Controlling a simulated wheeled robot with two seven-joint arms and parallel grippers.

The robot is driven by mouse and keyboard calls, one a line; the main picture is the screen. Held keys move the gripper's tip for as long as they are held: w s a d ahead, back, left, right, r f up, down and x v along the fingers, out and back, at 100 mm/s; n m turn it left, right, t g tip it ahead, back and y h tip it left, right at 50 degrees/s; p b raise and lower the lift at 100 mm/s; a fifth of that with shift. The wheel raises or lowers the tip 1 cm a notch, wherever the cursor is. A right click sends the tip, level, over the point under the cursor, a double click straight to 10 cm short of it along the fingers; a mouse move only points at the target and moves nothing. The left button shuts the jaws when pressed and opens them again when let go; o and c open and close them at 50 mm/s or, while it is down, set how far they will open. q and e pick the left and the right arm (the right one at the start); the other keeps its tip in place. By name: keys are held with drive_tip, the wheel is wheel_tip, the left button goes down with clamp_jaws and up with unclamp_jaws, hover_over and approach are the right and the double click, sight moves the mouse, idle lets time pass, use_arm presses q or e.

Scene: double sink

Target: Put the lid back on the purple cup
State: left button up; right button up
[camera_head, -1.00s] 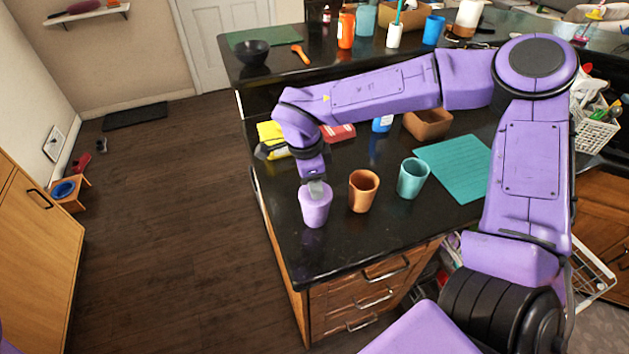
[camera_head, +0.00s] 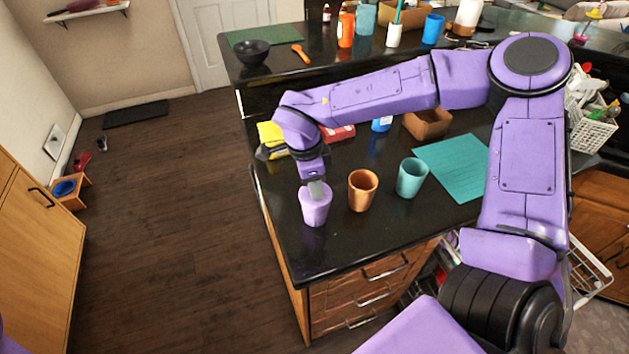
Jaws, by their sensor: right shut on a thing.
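The purple cup (camera_head: 314,212) stands upright on the black counter near its left front corner. Its top looks pale purple and closed, unlike the open cups beside it, so the lid seems to sit at its rim. My right gripper (camera_head: 317,192) points down onto the top of the cup, with its fingers shut at the rim on what looks like the lid. The fingers hide part of the rim, and I cannot tell whether the lid is fully seated. My left gripper is not in view.
An orange cup (camera_head: 362,190) and a teal cup (camera_head: 411,177) stand open to the right of the purple cup. A teal mat (camera_head: 455,168) lies farther right. A yellow item (camera_head: 270,136) and a brown box (camera_head: 428,123) are behind. The counter's front strip is clear.

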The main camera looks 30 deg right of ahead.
idle(0.3)
drive_tip(key=o, duration=1.6)
wheel_tip(320, 180, up, 2)
drive_tip(key=p, duration=0.2)
drive_tip(key=shift+r+p, duration=0.25)
drive_tip(key=shift+p, duration=0.1)
drive_tip(key=shift+r+p, duration=0.5)
drive_tip(key=shift+r, duration=1.75)
drive_tip(key=shift+c, duration=0.4)
clamp_jaws()
drive_tip(key=shift+f, duration=0.2)
